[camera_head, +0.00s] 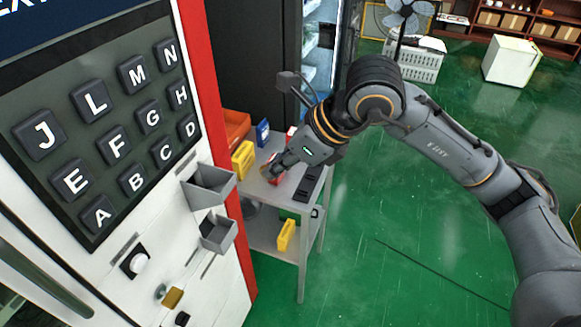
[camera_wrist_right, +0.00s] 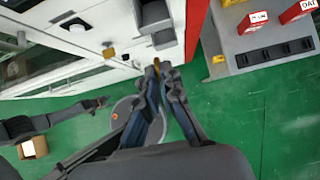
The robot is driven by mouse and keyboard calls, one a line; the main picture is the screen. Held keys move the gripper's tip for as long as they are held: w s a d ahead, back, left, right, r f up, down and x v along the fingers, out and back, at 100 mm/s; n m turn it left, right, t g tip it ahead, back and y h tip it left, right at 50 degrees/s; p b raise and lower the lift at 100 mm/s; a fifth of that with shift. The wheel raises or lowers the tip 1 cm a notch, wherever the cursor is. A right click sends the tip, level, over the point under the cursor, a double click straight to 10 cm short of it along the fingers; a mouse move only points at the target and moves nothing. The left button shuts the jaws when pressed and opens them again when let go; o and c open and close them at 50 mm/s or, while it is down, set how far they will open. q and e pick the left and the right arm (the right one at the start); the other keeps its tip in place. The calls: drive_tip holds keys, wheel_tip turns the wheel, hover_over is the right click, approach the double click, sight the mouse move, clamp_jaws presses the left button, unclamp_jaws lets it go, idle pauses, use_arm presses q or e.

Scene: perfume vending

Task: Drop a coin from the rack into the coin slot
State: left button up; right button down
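The vending machine front (camera_head: 215,285) fills the left of the head view, with a gold fitting (camera_head: 172,297) low on it, also in the wrist view (camera_wrist_right: 108,52). Which fitting holds the coin slot I cannot tell. Two grey bins (camera_head: 218,234) stick out of the front; I cannot make out coins in a rack. My right gripper (camera_head: 272,170) is right of the bins in the head view. In the wrist view its fingertips (camera_wrist_right: 161,70) are close together around a small gold piece (camera_wrist_right: 156,63), which looks like a coin. A dark gripper-like part, probably my left gripper (camera_wrist_right: 92,104), shows at the left.
A grey shelf cart (camera_head: 275,235) with yellow, blue and red boxes stands beside the machine, below my right arm. A white knob (camera_head: 138,262) juts from the machine. A round grey bin (camera_wrist_right: 125,112) stands under my right gripper in the wrist view. Green floor at right is open.

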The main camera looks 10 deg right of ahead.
use_arm(q)
drive_tip(key=shift+s+a+f+b, duration=0.1)
drive_tip(key=shift+s+f+b, duration=0.15)
drive_tip(key=shift+f+b, duration=0.4)
drive_tip(key=shift+s+f+b, duration=0.2)
drive_tip(key=shift+f+b, duration=0.35)
drive_tip(key=shift+f, duration=0.05)
use_arm(e)
drive_tip(key=shift+w+a+f, duration=1)
drive_tip(key=shift+w+a, duration=0.3)
drive_tip(key=shift+a, duration=0.45)
drive_tip(key=shift+w+a+f, duration=1.05)
drive_tip(key=shift+w+a, duration=0.2)
drive_tip(key=shift+a, duration=0.45)
drive_tip(key=shift+w+a+f, duration=1)
drive_tip(key=shift+w+a, duration=0.3)
drive_tip(key=shift+a, duration=0.45)
